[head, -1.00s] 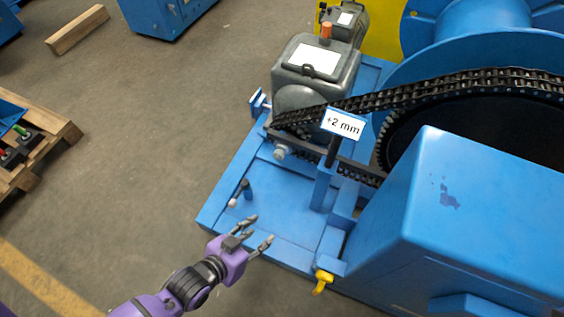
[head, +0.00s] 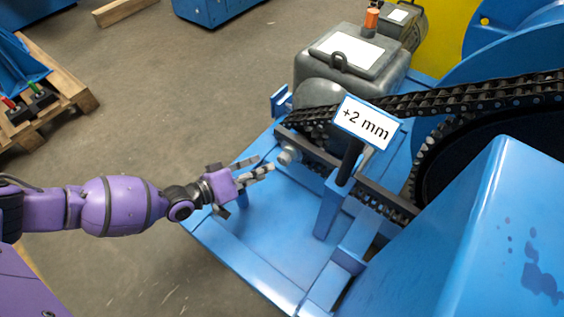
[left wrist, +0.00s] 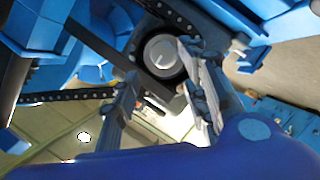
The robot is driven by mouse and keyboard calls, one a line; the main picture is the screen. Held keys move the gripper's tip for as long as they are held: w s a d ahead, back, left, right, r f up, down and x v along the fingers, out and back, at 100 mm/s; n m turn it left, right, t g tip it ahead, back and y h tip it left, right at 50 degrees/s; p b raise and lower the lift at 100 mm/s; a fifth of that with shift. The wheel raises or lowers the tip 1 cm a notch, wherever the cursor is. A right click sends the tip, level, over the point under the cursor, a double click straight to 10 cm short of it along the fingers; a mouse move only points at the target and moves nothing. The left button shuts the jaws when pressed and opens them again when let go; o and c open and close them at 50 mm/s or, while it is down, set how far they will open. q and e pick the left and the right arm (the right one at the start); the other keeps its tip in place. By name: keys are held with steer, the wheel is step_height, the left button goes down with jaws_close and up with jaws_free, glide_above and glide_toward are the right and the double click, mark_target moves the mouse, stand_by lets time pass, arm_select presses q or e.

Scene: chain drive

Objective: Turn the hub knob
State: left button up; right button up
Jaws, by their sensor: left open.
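The hub knob (head: 288,157) is a small grey round knob at the near end of the dark bar beside the chain. In the left wrist view the knob (left wrist: 164,52) shows as a grey disc with a light line on its face, set in a dark round hub. My left gripper (head: 264,168) is open and empty, just left of the knob in the head view. In the left wrist view its fingers reach toward the knob, one at its left and one at its right edge. Contact cannot be told. My right gripper is not in view.
A "+2 mm" sign (head: 366,122) stands on a post right of the knob. The chain (head: 470,98) runs to a large sprocket at right. A grey gearbox (head: 350,60) stands behind. The blue base plate (head: 270,235) in front is largely clear.

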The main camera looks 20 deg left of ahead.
mark_target(282, 160)
arm_select(q)
steer(key=b+x, duration=0.1)
steer(key=x, duration=0.6)
steer(key=shift+d+r+b, duration=0.1)
steer(key=shift+b, duration=0.25)
